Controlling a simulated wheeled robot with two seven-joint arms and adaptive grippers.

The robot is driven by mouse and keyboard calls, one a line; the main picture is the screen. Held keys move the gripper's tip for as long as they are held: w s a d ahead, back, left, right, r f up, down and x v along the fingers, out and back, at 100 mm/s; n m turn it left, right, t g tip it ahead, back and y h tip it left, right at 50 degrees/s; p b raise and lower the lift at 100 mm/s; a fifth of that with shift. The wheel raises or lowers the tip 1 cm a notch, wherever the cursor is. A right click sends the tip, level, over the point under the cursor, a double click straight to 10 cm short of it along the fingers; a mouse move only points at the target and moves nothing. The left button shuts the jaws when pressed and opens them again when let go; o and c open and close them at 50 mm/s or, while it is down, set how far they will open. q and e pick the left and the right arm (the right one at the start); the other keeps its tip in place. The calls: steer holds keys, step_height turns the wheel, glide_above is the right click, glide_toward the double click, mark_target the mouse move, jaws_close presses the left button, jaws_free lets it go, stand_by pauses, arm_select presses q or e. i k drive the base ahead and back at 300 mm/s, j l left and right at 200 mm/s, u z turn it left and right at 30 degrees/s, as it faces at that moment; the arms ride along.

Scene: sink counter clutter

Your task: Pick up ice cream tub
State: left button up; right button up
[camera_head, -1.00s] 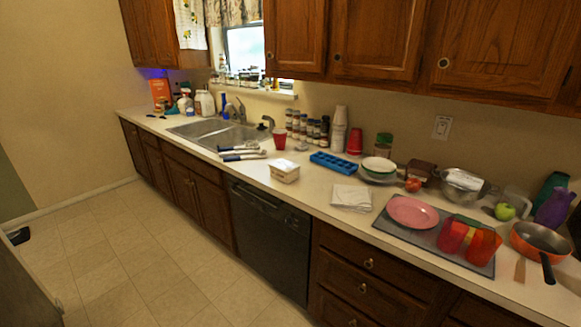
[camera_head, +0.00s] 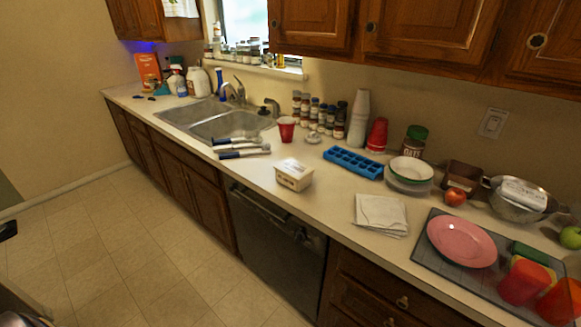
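The ice cream tub (camera_head: 294,175) is a small white and cream box-shaped container with a printed lid. It stands upright near the front edge of the counter, above the dark dishwasher, with open counter around it. Neither of my grippers can be made out in the head view, and nothing is touching the tub.
A blue ice tray (camera_head: 353,162) lies behind right, and napkins (camera_head: 381,213) lie to the right. The sink (camera_head: 222,125) is farther left. The floor (camera_head: 150,245) before the dishwasher (camera_head: 275,250) is clear.

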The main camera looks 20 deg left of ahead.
mark_target(295, 176)
steer(key=i+j, duration=0.2)
steer(key=j, duration=0.15)
steer(key=i+j, duration=0.2)
steer(key=j, duration=0.15)
steer(key=i+j, duration=0.2)
steer(key=j, duration=0.2)
steer(key=i+j+z, duration=0.1)
steer(key=j, duration=0.25)
steer(key=i, duration=0.05)
